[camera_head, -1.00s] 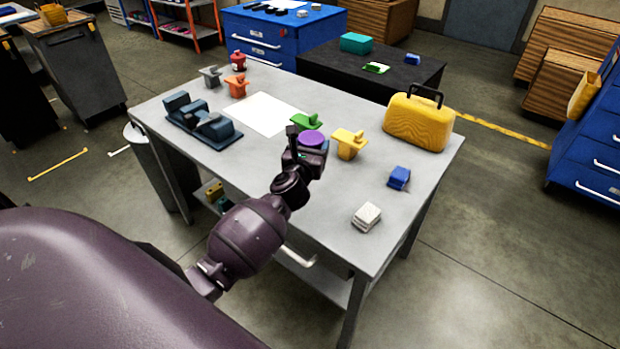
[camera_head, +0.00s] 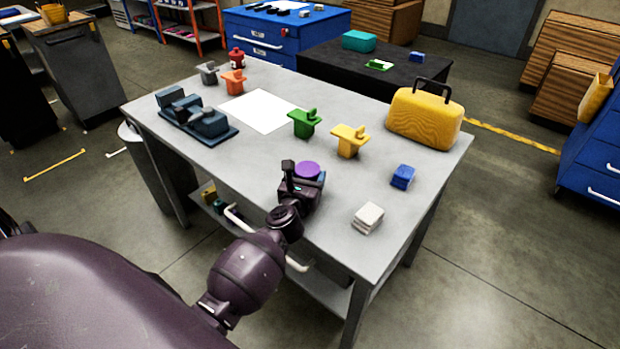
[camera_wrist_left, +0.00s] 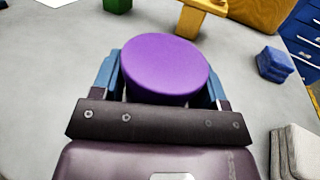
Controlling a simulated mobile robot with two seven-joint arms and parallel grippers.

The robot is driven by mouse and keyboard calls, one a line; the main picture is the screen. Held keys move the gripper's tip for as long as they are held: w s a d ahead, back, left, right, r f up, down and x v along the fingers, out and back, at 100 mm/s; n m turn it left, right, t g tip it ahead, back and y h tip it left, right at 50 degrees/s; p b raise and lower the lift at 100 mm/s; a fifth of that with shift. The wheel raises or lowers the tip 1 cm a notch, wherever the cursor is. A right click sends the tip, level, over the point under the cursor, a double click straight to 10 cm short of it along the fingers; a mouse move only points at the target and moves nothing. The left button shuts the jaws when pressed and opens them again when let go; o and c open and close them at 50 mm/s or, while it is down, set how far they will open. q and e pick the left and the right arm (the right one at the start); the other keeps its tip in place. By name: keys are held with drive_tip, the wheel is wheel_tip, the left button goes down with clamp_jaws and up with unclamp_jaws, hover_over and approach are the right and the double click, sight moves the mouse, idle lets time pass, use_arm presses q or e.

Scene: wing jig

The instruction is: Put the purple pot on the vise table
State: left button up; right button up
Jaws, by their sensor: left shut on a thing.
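The purple pot (camera_head: 307,169) shows a round flat purple top. My left gripper (camera_head: 304,180) is shut on it near the front edge of the grey table (camera_head: 270,165). In the left wrist view the purple pot (camera_wrist_left: 165,65) sits between the two blue fingers of the left gripper (camera_wrist_left: 163,88); its lower part is hidden. I cannot tell whether its base touches the table. A dark blue vise-like block (camera_head: 197,117) stands at the left of this table. My right gripper is not in view.
Green (camera_head: 304,122) and yellow (camera_head: 349,140) handled pieces stand beyond the pot. A yellow case (camera_head: 424,117), a blue block (camera_head: 402,177) and a white block (camera_head: 368,217) are to the right. A white sheet (camera_head: 260,111) lies farther back. A black table (camera_head: 395,78) stands behind.

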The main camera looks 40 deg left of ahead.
use_arm(q)
drive_tip(key=shift+r, duration=0.25)
drive_tip(key=shift+f, duration=0.25)
drive_tip(key=o, duration=1)
drive_tip(key=shift+r, duration=0.25)
drive_tip(key=v, duration=1.2)
drive_tip(key=shift+p, duration=0.35)
